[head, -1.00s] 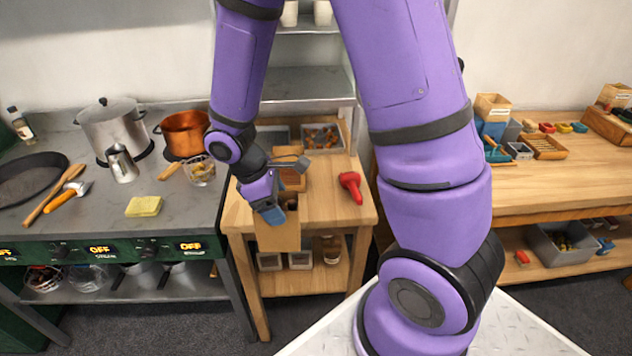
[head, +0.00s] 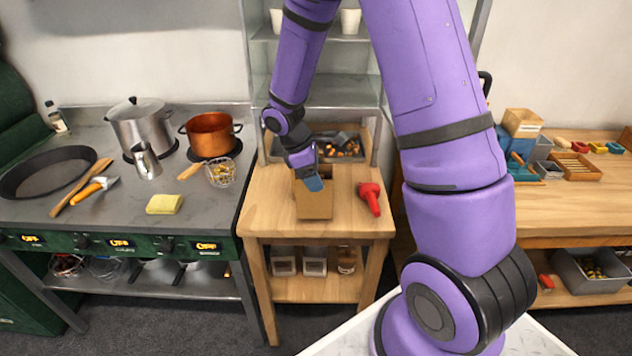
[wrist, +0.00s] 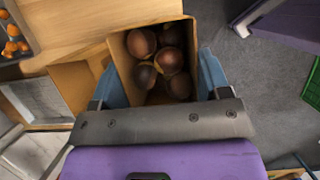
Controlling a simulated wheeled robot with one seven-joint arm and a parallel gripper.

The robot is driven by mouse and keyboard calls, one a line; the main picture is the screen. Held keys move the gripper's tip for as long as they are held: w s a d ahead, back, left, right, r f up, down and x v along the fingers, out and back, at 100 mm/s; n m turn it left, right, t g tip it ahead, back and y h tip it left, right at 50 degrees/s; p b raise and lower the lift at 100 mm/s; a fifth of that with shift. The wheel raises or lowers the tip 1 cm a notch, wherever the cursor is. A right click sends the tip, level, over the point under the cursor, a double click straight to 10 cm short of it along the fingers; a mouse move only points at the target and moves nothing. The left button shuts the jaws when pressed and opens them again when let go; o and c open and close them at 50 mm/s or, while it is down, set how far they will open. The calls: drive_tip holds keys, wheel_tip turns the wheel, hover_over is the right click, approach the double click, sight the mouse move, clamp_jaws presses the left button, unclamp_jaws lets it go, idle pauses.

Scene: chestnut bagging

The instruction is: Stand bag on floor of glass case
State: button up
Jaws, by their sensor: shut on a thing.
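My gripper (head: 312,184) is shut on a brown paper bag (head: 314,205), with its blue fingertips on either side of the bag. In the wrist view the bag (wrist: 122,58) is open at the top and several brown chestnuts lie inside. In the head view the bag looks upright over the front part of the wooden table. I cannot tell whether its base touches the tabletop. The glass case (head: 262,75) stands at the back of the table, behind my gripper. A tray of orange-brown pieces (head: 345,146) is in its lower part. My arm hides part of the case.
A red tool (head: 370,197) lies on the table (head: 265,210) right of the bag. A counter with pots (head: 150,125) is to the left. A wooden bench (head: 560,208) is to the right. In the wrist view another brown box (wrist: 75,85) is beside the bag.

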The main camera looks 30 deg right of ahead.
drive_tip(key=shift+w+d+f, duration=0.2)
drive_tip(key=shift+f, duration=0.4)
drive_tip(key=shift+w+d+f, duration=0.15)
drive_tip(key=shift+d+f, duration=0.05)
drive_tip(key=shift+f, duration=0.4)
drive_tip(key=shift+w+d+f, duration=0.2)
drive_tip(key=shift+f, duration=0.5)
drive_tip(key=o, duration=1.5)
